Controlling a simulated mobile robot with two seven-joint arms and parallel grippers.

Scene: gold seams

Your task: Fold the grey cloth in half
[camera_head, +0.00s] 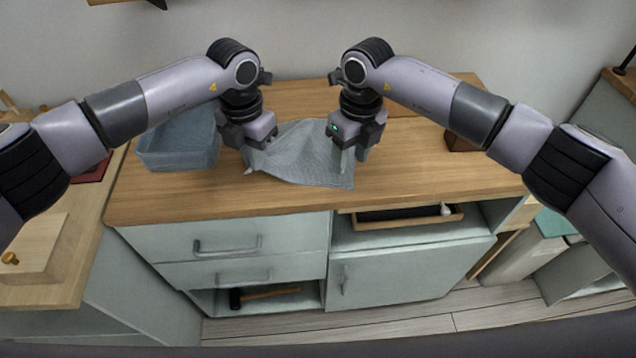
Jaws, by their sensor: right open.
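The grey cloth (302,163) lies on the wooden top of the cabinet, rumpled, with its near right corner close to the counter's front edge. My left gripper (256,150) points down at the cloth's left part; its fingers are partly hidden against the cloth, so I cannot tell whether they are open or shut. My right gripper (354,150) is open at the cloth's right part, with its fingers pointing down. Parts of the cloth beneath both grippers are hidden.
A blue-grey bin (178,148) stands on the counter (430,170) left of the cloth. A dark brown block (461,143) is at the right, partly behind my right arm. The counter's front is clear. Below are drawers (245,240) and an open shelf with a hammer (262,294).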

